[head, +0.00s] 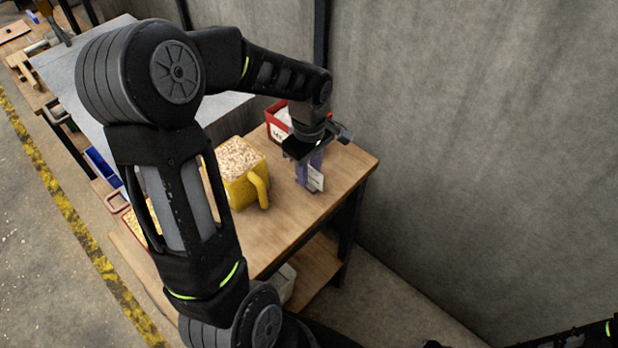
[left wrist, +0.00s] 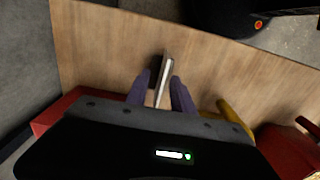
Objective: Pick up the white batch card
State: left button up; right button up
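The white batch card (head: 316,179) stands upright near the wall-side edge of the wooden table. In the left wrist view the card (left wrist: 165,82) is seen nearly edge-on as a thin pale strip, with a dark patch beside it. My left gripper (head: 311,168) points down over the card. Its two purple fingers (left wrist: 161,88) are apart, one on each side of the card, with small gaps showing. Whether either finger touches it is hard to tell. My right arm shows only in part at the lower right of the head view; its gripper is not visible.
A yellow, grain-filled container with a handle (head: 240,175) stands left of the card. A red bin (head: 274,125) stands behind the gripper. The wooden table (head: 285,225) is bare in front. A concrete wall (head: 470,120) rises at right.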

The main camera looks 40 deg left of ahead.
pick_arm(q)
jog(key=shift+f, duration=0.15)
dwell(0.4)
grip_shut()
dwell(0.5)
